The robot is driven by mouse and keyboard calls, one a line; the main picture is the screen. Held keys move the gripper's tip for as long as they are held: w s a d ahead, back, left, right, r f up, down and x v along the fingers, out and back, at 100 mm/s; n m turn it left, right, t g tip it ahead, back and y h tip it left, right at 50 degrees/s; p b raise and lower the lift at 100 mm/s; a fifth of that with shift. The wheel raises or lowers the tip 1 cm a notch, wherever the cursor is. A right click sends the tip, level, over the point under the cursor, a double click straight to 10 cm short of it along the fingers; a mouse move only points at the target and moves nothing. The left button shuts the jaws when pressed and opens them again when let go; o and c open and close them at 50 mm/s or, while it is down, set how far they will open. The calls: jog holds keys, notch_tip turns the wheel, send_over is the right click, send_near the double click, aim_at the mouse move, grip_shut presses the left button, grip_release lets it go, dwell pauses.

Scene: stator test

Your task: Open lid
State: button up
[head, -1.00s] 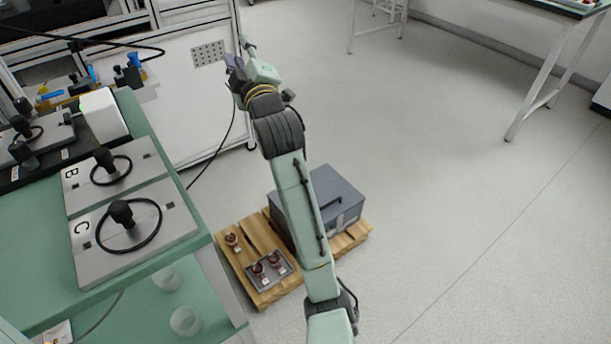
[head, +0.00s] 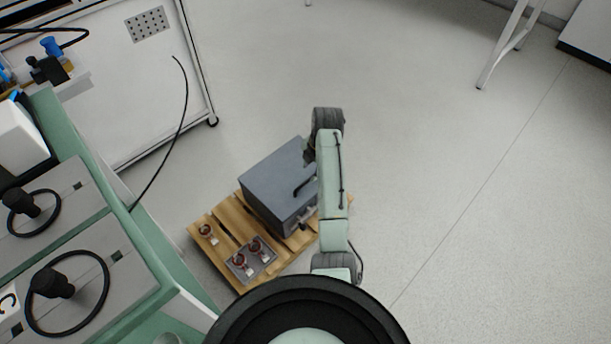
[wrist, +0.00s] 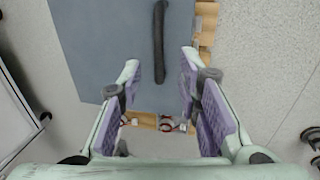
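A blue-grey box with a flat closed lid (head: 272,182) sits on a wooden pallet on the floor in the head view. A dark bar handle (head: 305,186) stands on the lid near its right side, partly behind my arm. In the wrist view the lid (wrist: 105,45) fills the upper left, and the handle (wrist: 159,42) runs along it, ahead of and between my fingers. My gripper (wrist: 160,72) is open and empty, its purple-padded fingers wide apart. The fingertips appear above the lid, near the handle's lower end; contact cannot be told. The head view hides my gripper behind my arm.
The pallet (head: 222,257) also bears a small grey tray (head: 262,267) with copper-coloured parts and one loose part (head: 207,234). A green workbench (head: 135,248) stands to the left, with a white cabinet (head: 120,80) behind.

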aim_at(308, 180)
jog(key=f, duration=0.4)
jog(key=w+a+f, duration=0.1)
jog(key=f, duration=0.1)
jog(key=shift+f, duration=0.35)
jog(key=shift+c, duration=0.5)
grip_shut()
